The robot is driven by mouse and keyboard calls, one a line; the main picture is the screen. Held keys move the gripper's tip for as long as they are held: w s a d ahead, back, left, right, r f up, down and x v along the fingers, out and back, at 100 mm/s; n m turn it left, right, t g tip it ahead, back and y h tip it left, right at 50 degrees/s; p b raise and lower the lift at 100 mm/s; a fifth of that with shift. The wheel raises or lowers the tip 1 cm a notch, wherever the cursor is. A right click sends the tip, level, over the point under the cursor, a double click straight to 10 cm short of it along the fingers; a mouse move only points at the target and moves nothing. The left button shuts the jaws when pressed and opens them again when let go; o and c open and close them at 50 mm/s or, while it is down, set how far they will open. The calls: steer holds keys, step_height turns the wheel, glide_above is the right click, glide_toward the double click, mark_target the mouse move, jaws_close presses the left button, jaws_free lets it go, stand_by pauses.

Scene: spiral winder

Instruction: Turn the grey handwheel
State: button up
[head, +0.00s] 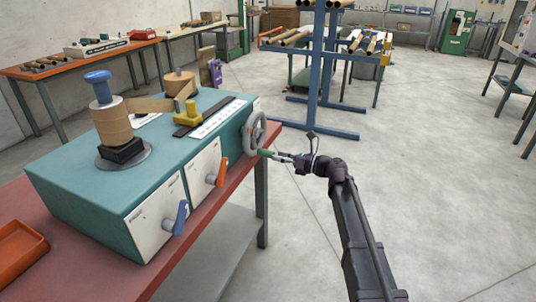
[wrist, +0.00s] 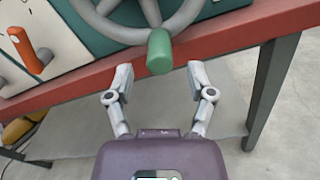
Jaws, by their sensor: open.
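The grey handwheel (head: 255,133) is on the right end of the teal winder box (head: 75,203). A green handle (head: 266,153) sticks out from the bottom of its rim. In the wrist view the handwheel (wrist: 110,27) is cut off by the top edge, and its green handle (wrist: 159,52) hangs at the lower rim. My gripper (wrist: 158,78) is open, with one finger on each side below the handle. The handle is just beyond the fingertips, and I see no finger closed on it. In the head view my gripper (head: 281,157) is right beside the handle.
An orange lever (head: 218,173) and a blue lever (head: 181,217) are on the box's front panels. The box stands on a red-topped bench (head: 95,276), whose edge runs close behind my fingers. A blue rack (head: 318,75) stands behind. The floor to the right is clear.

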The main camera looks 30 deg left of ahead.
mark_target(268, 153)
steer(key=shift+s+a, duration=0.2)
steer(key=shift+a, duration=0.85)
steer(key=shift+s+a, duration=0.2)
steer(key=shift+a, duration=0.8)
jaws_close()
